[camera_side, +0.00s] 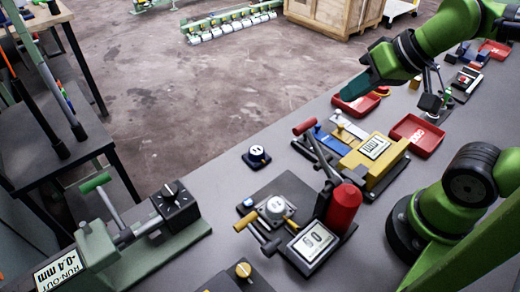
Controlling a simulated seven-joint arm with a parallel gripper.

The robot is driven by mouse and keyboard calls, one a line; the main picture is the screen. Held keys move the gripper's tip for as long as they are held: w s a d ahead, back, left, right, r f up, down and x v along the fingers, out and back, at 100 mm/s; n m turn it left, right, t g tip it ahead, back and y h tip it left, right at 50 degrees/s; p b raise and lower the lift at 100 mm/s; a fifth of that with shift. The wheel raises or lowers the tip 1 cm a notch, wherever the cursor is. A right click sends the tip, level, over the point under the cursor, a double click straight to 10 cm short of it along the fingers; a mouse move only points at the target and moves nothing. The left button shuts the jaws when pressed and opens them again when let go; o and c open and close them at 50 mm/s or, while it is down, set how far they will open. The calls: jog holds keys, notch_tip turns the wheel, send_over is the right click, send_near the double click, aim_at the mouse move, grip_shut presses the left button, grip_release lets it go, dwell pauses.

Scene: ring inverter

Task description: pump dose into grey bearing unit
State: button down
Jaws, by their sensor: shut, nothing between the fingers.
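A grey round bearing unit (275,207) with a brass-coloured fitting sits on a dark plate left of the pump. The pump has a red cylinder (344,206), a long grey lever with a red grip (303,127), and a display (313,241) whose digits are hard to read at this angle. The lever slants up and left. My gripper (346,97) is shut and empty, above the far side of the bench near a red tray. It is well apart from the lever and the bearing unit. Its fingertips are small and dark in this view.
A yellow fixture with a display (375,147) stands behind the pump, beside blue and white parts. Red trays (417,136) lie to the right.

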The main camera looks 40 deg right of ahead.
jog(key=shift+s+d+m, duration=0.15)
jog(key=shift+d+m, duration=0.2)
jog(key=shift+m, duration=0.15)
